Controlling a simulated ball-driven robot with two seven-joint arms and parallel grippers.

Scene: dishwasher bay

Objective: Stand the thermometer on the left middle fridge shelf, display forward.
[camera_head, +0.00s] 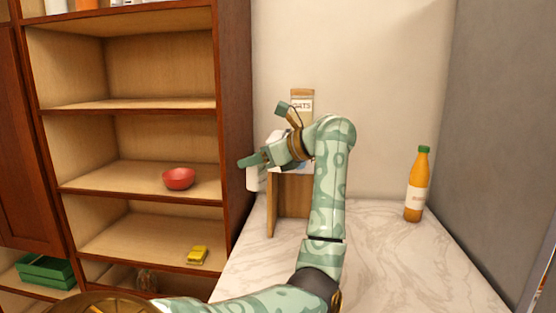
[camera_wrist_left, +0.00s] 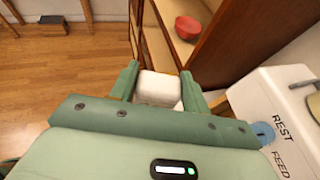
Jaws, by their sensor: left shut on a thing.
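My left gripper (camera_head: 250,162) is shut on a plain white block with rounded edges (camera_wrist_left: 158,88), seen between its fingers in the left wrist view. I take this block to be the thermometer. It also shows below the fingers in the head view (camera_head: 253,180). Its display does not show, so I cannot tell which way it faces. The gripper is in the air, just right of a wooden cabinet's side wall (camera_head: 235,110). I cannot make out a fridge shelf with certainty. My right gripper is not in view.
The cabinet's open shelves hold a red bowl (camera_head: 179,178) and a yellow item (camera_head: 198,255). A green crate (camera_head: 45,271) is low left.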

